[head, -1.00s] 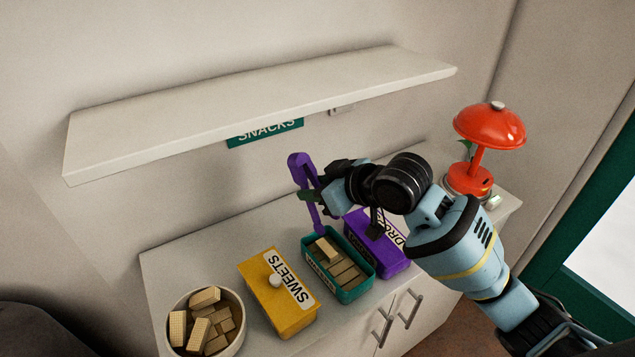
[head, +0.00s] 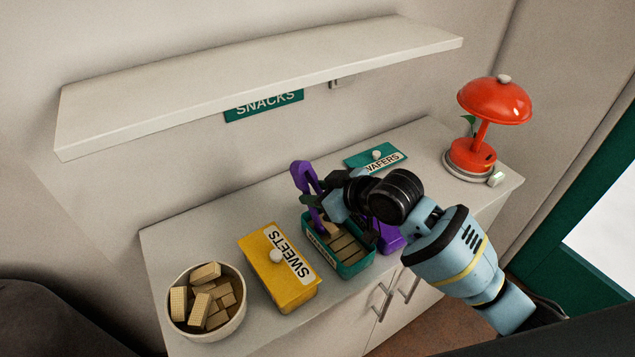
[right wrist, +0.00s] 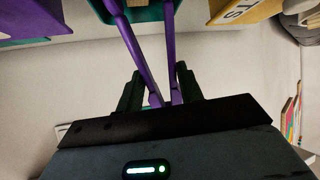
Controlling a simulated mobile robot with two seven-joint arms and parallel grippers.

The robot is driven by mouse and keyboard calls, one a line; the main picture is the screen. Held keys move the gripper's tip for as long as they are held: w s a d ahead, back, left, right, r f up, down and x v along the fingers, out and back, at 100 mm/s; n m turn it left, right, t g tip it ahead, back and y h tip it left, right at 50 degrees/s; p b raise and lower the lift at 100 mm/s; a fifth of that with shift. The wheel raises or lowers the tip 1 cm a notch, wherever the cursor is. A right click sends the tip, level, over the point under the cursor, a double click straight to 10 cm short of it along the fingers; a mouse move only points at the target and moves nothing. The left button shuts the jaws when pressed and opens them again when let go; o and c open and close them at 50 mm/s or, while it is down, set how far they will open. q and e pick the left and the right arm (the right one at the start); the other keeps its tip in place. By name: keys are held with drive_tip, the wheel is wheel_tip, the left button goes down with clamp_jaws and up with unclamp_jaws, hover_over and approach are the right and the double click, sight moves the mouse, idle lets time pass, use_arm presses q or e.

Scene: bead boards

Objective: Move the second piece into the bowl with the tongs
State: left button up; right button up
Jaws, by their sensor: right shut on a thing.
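My right gripper (head: 310,201) is shut on the purple tongs (head: 303,174). The tongs point down at the left end of the open green box (head: 357,267), which holds several pale wafer pieces (head: 345,246). In the right wrist view the tongs (right wrist: 131,45) run between the gripper's fingers (right wrist: 160,92) toward the green box (right wrist: 155,13). I cannot tell whether the tongs' tips touch a piece. The cream bowl (head: 235,325) at the front left holds several wafer pieces. My left gripper is not in view.
A yellow SWEETS box (head: 290,297) with its lid on stands between bowl and green box. A purple box (head: 391,242) is partly hidden behind my right arm. The green WAFERS lid (head: 360,158) and red lamp (head: 492,103) are behind. A shelf (head: 260,83) hangs above.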

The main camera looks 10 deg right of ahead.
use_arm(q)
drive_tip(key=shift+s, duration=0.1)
use_arm(e)
drive_tip(key=shift+f, duration=0.35)
drive_tip(key=shift+c, duration=0.2)
